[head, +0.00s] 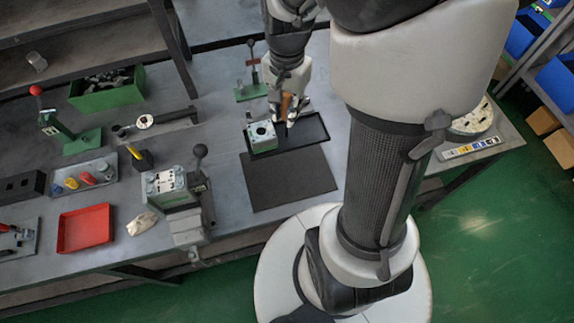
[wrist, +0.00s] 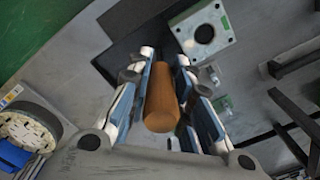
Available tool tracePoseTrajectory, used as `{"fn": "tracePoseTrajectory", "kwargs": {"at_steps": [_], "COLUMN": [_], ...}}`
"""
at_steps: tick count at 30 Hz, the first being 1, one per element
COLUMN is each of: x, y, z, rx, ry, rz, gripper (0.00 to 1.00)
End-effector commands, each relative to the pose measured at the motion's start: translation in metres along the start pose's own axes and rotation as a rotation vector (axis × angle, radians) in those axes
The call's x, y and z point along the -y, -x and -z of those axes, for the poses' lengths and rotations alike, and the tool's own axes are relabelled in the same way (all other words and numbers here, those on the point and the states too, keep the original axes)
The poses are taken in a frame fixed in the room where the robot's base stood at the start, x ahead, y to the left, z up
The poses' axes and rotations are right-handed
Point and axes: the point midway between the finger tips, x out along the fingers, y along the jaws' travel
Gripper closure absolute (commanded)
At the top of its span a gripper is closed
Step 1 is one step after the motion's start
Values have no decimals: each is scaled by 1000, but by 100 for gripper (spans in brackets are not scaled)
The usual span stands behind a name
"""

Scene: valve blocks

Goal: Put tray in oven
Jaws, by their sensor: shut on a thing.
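My gripper (head: 289,112) is shut on an orange-brown cylinder (head: 286,101). In the wrist view the cylinder (wrist: 162,105) lies lengthwise between the two fingers of my gripper (wrist: 164,66). The gripper is over the back of a shallow black tray (head: 315,131); its exact height above it is hard to judge. A pale block with a round dark hole (head: 262,136) stands at the tray's left end; the block (wrist: 203,34) also shows beyond the fingers in the wrist view. A red tray (head: 85,228) lies at the bench's front left. No oven is visible.
A flat dark mat (head: 288,181) lies in front of the black tray. A clamp with a black-knobbed lever (head: 197,172) stands left of it. A green bin (head: 107,93) and a red-knobbed lever stand (head: 66,130) are farther left. A round container (head: 470,118) sits at the right end.

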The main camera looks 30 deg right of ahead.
Motion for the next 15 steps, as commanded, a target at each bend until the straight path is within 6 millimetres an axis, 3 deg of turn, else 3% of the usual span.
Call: {"fn": "tracePoseTrajectory", "kwargs": {"at_steps": [5, 15], "x": [-3, -3], "y": [-31, -115], "z": [0, 1], "rx": [4, 3], "ry": [-19, -16], "rz": [-3, -2], "gripper": [100, 100]}}
